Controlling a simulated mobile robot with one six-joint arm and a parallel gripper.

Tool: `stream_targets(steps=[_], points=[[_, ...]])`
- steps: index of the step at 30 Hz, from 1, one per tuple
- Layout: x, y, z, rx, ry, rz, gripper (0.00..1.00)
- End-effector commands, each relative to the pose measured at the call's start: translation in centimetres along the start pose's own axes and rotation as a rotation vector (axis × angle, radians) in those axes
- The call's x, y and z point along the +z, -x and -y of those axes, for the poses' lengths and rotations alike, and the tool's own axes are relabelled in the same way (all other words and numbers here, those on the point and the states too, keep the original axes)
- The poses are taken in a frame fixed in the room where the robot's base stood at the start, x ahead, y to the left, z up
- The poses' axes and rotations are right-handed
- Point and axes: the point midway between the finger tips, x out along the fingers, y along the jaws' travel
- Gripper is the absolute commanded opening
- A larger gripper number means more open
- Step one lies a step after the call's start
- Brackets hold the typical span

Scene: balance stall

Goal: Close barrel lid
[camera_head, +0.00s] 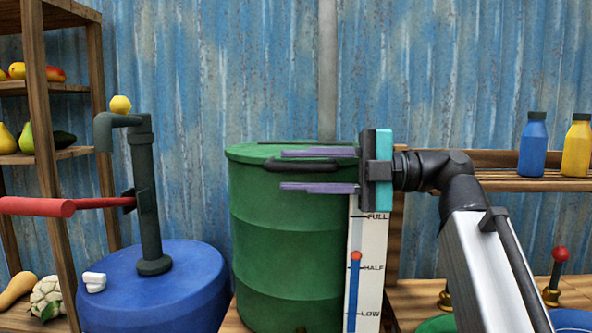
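The green barrel (285,240) stands in the middle of the view. Its green lid (243,152) appears to lie nearly flat across the top; I cannot tell whether it is fully seated. A dark curved handle (287,165) shows near the lid's front edge. My gripper (283,170) comes in from the right in front of the barrel top. Its two purple fingers are apart, one above and one below the handle in the picture. I cannot tell whether either finger touches the handle or lid. The fingers hide part of the rim.
A white level gauge (371,240) stands at the barrel's right. A blue drum (190,300) with a dark pump (147,200) and red lever (90,203) is left. Blue (533,145) and yellow (577,147) bottles stand on the right shelf. A produce rack (48,150) is far left.

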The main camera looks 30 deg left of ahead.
Motion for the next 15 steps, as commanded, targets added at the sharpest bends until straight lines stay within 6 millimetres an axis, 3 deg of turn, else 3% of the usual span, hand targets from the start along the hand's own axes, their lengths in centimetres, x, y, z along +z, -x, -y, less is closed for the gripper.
stream_targets(steps=[15], points=[[0.1,6.9,-0.1,0.0,-0.001,0.001,0.32]])
